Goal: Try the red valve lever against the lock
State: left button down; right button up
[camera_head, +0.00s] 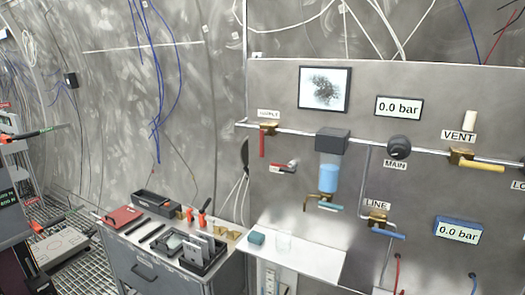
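The red valve lever (262,143) hangs straight down from a brass valve body (268,129) on the upper pipe, under a label that seems to read SAMPLE (268,114). A small red and grey metal piece (284,167) sits on the panel just below and right of the lever. It may be the lock, but it is too small to be sure. It looks apart from the lever. Neither of my grippers can be made out in the head view.
A white shelf (310,262) juts out beneath. A tool cabinet (165,270) stands left. Yellow VENT (482,167) and blue LINE levers (388,234) are further right.

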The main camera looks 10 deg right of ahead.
aim_at(261, 132)
jog(key=u, duration=0.45)
jog(key=k, duration=0.2)
jog(key=z, duration=1.35)
jog(key=i, duration=0.65)
jog(key=u, duration=0.2)
